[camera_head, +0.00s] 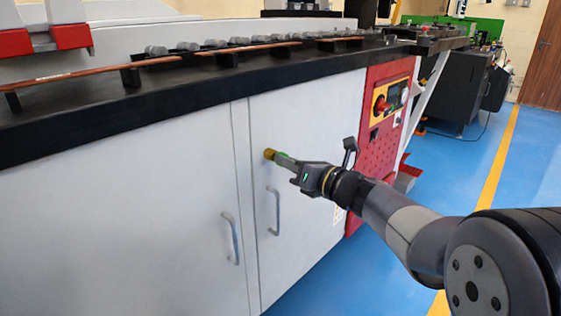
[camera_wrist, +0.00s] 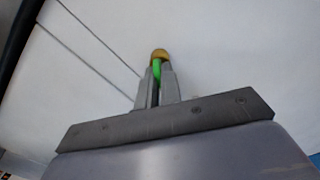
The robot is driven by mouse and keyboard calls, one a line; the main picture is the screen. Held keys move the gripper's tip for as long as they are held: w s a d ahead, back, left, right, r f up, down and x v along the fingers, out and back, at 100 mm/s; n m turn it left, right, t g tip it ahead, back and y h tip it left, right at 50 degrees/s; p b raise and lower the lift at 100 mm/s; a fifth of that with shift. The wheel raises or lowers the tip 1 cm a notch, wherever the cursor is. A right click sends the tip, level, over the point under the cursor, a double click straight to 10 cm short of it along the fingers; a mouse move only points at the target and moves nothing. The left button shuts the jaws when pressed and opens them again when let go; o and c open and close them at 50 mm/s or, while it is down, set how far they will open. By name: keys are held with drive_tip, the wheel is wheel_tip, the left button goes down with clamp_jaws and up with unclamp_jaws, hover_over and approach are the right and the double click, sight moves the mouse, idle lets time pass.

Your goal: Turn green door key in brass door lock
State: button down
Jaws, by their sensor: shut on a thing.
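The brass door lock (camera_head: 269,154) is a small round yellow-brown piece on the right-hand white cabinet door. It also shows in the wrist view (camera_wrist: 159,53) just beyond my fingertips. The green door key (camera_wrist: 156,69) shows as a bright green piece between the fingers, reaching up to the lock. My gripper (camera_head: 284,161) is shut on the key, with its fingertips close in front of the lock. The key's tip is hidden at the lock, so I cannot tell how deep it sits or how far it is turned.
Two grey door handles (camera_head: 274,212) and (camera_head: 231,238) stand out below the lock. A black worktop (camera_head: 150,90) with copper bars overhangs the white doors. A red control panel (camera_head: 390,110) stands to the right. Blue floor to the right is open.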

drive_tip(key=n, duration=0.3)
drive_tip(key=shift+n, duration=0.4)
drive_tip(key=shift+n, duration=0.8)
drive_tip(key=c, duration=2)
unclamp_jaws()
drive_tip(key=shift+n, duration=0.4)
drive_tip(key=shift+c, duration=0.2)
drive_tip(key=o, duration=0.5)
drive_tip(key=p+v, duration=0.2)
drive_tip(key=v, duration=0.8)
drive_tip(key=shift+s+d, duration=0.25)
drive_tip(key=shift+d, duration=0.05)
